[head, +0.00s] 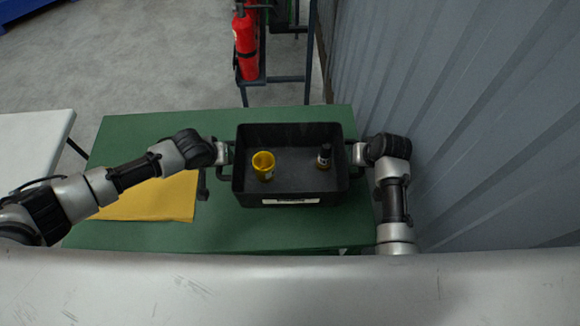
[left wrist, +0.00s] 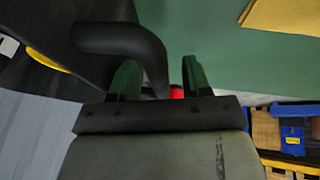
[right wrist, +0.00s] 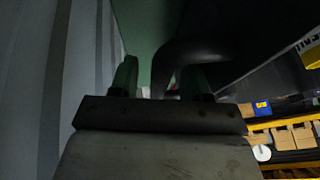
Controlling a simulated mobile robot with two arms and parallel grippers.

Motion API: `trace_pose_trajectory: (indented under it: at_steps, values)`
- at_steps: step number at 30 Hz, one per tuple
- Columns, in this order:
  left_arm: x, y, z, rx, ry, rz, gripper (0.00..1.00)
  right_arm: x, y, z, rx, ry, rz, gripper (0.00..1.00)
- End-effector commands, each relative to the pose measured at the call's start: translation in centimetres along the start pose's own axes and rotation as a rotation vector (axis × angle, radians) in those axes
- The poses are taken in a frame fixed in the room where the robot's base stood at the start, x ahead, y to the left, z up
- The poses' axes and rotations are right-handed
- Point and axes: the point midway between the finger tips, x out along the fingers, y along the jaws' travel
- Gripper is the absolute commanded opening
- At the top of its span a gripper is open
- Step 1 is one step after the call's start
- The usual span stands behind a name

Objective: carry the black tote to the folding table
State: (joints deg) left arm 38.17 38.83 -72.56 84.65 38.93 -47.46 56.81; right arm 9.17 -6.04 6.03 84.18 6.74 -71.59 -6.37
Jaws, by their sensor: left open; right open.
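The black tote (head: 291,202) stands on a green-topped table (head: 140,236), with a handle at each side. Inside it are a yellow cup (head: 264,165) and a small dark-capped bottle (head: 324,154). My left gripper (head: 228,153) is open at the tote's left handle; in the left wrist view the curved handle (left wrist: 120,40) runs down between the fingers. My right gripper (head: 352,153) is open at the right handle; in the right wrist view that handle (right wrist: 190,52) reaches between the fingers. Whether the fingers touch either handle is unclear. A white table (head: 35,150), likely the folding table, shows partly at the left.
A yellow sheet (head: 150,200) lies on the green table left of the tote, under my left arm. A corrugated grey wall (head: 470,110) stands close on the right. A red fire extinguisher (head: 246,45) hangs on a stand behind the table. Open floor (head: 130,60) lies at the back left.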

Motion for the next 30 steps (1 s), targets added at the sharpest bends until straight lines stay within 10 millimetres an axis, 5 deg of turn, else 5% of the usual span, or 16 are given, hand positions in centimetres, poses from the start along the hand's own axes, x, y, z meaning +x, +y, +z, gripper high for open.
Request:
trace_pose_trajectory:
  at_steps: [3, 12, 30]
  values:
    - [-0.02, 0.0, 0.0, 0.0, 0.0, 0.0, 0.47, -0.01, 0.0, 0.01, 0.0, 0.0, 0.0, 0.46]
    - [-0.03, -0.02, 0.01, 0.0, 0.0, 0.0, 0.01, -0.01, 0.01, 0.03, 0.0, -0.001, 0.0, 0.0]
    - [-0.59, 0.11, -0.33, -0.001, 0.003, 0.001, 0.0, -0.58, -0.11, -0.3, 0.0, 0.002, 0.0, 0.0]
